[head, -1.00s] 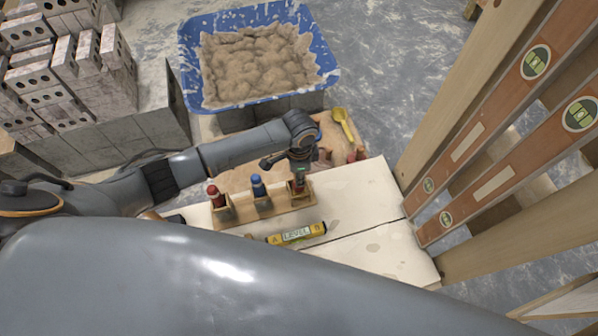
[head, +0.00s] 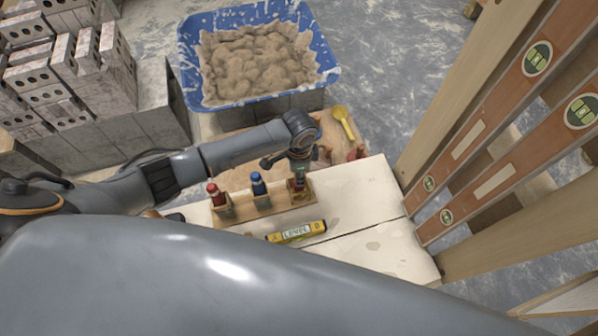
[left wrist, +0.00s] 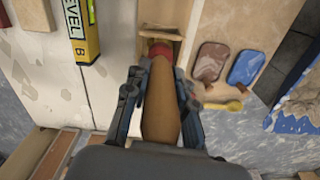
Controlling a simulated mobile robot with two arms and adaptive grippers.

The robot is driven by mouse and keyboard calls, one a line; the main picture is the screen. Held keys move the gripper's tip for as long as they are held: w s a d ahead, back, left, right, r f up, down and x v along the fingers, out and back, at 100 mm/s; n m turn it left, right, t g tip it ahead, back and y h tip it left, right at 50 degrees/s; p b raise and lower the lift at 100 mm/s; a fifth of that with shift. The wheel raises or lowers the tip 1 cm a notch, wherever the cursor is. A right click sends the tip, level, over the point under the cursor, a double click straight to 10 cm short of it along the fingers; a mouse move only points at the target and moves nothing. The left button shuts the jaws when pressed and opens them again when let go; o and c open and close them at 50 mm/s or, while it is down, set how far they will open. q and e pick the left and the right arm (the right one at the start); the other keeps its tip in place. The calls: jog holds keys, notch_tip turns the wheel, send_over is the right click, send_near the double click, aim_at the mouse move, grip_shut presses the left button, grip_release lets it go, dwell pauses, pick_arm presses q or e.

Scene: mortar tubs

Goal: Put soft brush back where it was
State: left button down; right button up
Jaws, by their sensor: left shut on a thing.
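My left gripper (head: 299,172) is shut on the soft brush (left wrist: 160,105), over the right-hand slot of the wooden rack (head: 241,210). In the left wrist view the brush has a brown handle and a red far end, which lies at the slot of the rack (left wrist: 160,33). In the head view only a small part of the brush shows below the jaws, and its lower end is hidden in the slot. I cannot tell if it rests on the bottom. A red-topped tool (head: 214,194) and a blue-topped tool (head: 258,184) stand in the other two slots. My right gripper is not in view.
A yellow level (head: 297,232) lies on the pale board (head: 345,205) in front of the rack. A blue tub of mortar (head: 190,70), a yellow scoop (head: 342,115) and stacked bricks (head: 65,70) are behind. Tall levels (head: 495,130) lean at the right.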

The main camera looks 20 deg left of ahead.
pick_arm(q)
jog(key=shift+f, duration=0.1)
jog(key=c, duration=1)
grip_release()
notch_tip(320, 180, up, 12)
jog(key=shift+r, duration=0.1)
